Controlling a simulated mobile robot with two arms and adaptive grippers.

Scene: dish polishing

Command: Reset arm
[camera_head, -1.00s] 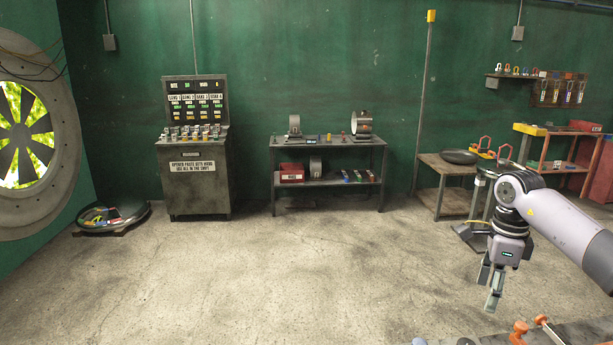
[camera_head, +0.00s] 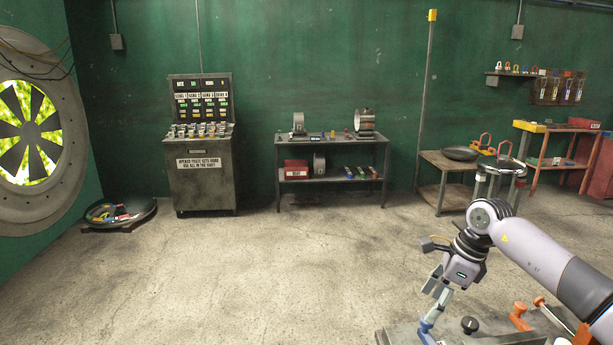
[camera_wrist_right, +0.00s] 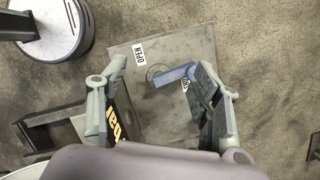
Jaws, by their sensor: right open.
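My right gripper (camera_head: 437,290) hangs low at the right of the head view, angled down, just above a blue lever handle (camera_head: 428,326). In the right wrist view, the gripper (camera_wrist_right: 163,82) is open, with its two fingers apart. The blue lever (camera_wrist_right: 172,75) shows between them, close to the right-hand finger. I cannot tell whether they touch. The lever sits on a grey plate (camera_wrist_right: 160,115) with a white label reading "OPEN" (camera_wrist_right: 139,54) and a second label partly hidden by the finger. My left gripper is out of view.
A grey bench top (camera_head: 480,334) with a black knob (camera_head: 469,325) and orange-handled parts (camera_head: 519,316) lies at the bottom right. A cabinet (camera_head: 203,175), a shelf table (camera_head: 330,180) and a wooden table (camera_head: 440,190) stand along the wall. The floor in the middle is clear.

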